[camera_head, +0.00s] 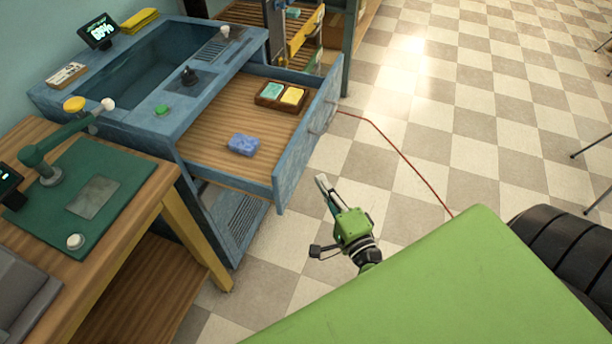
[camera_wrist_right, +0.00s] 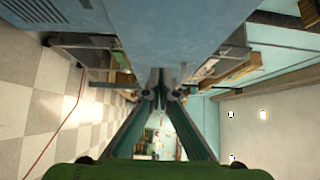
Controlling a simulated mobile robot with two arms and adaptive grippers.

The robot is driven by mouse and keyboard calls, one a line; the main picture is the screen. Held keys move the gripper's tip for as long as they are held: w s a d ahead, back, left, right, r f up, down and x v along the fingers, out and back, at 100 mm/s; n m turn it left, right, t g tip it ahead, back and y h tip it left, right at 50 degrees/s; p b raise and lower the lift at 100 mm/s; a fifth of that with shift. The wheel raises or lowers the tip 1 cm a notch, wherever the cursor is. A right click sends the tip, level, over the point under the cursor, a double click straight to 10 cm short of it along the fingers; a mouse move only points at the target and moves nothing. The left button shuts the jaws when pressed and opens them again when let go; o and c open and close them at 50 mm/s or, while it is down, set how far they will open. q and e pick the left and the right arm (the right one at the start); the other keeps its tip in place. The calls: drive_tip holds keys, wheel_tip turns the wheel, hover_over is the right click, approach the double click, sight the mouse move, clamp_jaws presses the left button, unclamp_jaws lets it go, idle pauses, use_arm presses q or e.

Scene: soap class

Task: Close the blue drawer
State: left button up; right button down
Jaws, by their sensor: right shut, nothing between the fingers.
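The blue drawer (camera_head: 284,190) is pulled far out of the blue cabinet (camera_head: 180,128) in the head view. Inside it lie a blue soap bar (camera_head: 243,145) and a small wooden tray (camera_head: 262,101) with a teal and a yellow bar. A metal handle (camera_head: 320,118) is on its front panel. My right gripper (camera_head: 322,182) is shut and empty, in front of the drawer's near corner and apart from it in the head view. In the right wrist view its fingertips (camera_wrist_right: 160,78) meet, with a blue surface (camera_wrist_right: 165,30) above them, likely the drawer front. My left gripper is not in view.
A wooden table (camera_head: 150,205) with a green mat and a green press-like device stands at the left. A red cable (camera_head: 404,158) runs over the checkered floor. The floor (camera_head: 460,90) right of the drawer is largely clear.

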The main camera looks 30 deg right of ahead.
sight(299, 165)
drive_tip(key=w, duration=0.1)
drive_tip(key=w+a, duration=0.1)
drive_tip(key=w, duration=0.1)
drive_tip(key=shift+w+a, duration=0.3)
drive_tip(key=shift+a, duration=0.1)
drive_tip(key=shift+w+a, duration=0.35)
drive_tip(key=shift+a, duration=0.05)
